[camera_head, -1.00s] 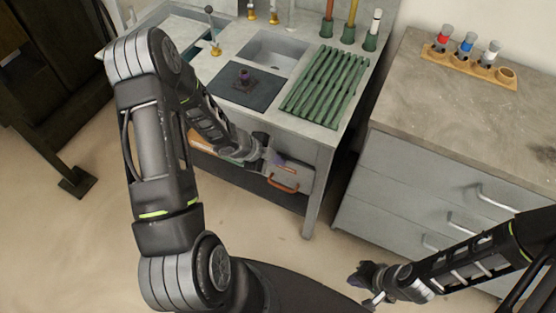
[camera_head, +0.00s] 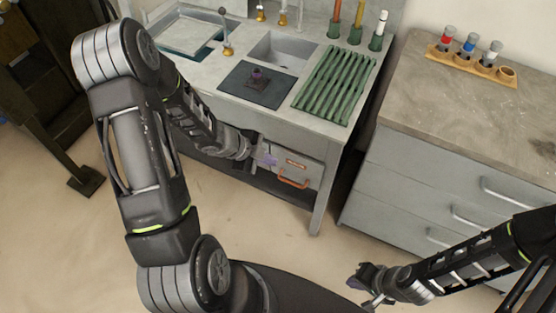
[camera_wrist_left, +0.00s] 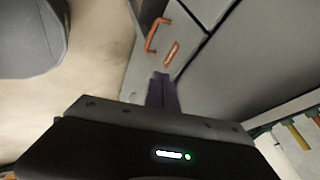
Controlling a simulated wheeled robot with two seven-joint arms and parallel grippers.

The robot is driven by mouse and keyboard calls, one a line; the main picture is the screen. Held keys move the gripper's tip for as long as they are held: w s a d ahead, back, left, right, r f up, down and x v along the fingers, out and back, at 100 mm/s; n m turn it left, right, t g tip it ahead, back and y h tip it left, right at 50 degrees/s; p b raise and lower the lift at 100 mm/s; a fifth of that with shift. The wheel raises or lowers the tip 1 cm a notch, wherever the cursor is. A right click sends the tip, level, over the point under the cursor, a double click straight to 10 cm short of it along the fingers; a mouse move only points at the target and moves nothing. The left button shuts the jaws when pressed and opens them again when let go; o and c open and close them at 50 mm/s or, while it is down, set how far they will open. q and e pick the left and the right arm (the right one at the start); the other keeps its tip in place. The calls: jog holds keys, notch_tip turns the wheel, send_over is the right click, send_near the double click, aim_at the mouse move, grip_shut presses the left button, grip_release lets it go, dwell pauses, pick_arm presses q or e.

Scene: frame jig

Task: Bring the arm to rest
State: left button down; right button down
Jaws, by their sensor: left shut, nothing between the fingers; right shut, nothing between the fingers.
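My left arm reaches in from the left in the head view and bends down in front of the grey bench (camera_head: 318,190). My left gripper (camera_head: 268,160) is shut and empty, in front of the bench's drawer front with an orange handle (camera_head: 293,181). In the left wrist view the closed dark fingers (camera_wrist_left: 162,90) point toward the drawer front, near its orange handle (camera_wrist_left: 156,36). I cannot tell whether they touch it. My right gripper (camera_head: 362,280) is shut and empty, low at the right, over the floor in front of the drawer cabinet.
The bench top holds a sink (camera_head: 277,52), a dark mat (camera_head: 255,92) with a small purple part and a green ribbed rack (camera_head: 337,84). A cabinet (camera_head: 440,170) at right carries a wooden holder (camera_head: 470,64) with capped bottles. The floor (camera_head: 250,225) between is clear.

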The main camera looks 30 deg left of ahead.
pick_arm(q)
jog(key=shift+v, duration=1.05)
jog(key=s+d+f+n+g, duration=0.2)
jog(key=s+d+f+n, duration=0.3)
jog(key=s+d+n, duration=0.3)
jog(key=s+d+f+n+g, duration=0.3)
jog(key=s+d+f+n, duration=0.3)
jog(key=d, duration=0.8)
jog(key=s+n, duration=0.3)
jog(key=n, duration=0.1)
jog(key=shift+s, duration=0.2)
jog(key=shift+f, duration=0.1)
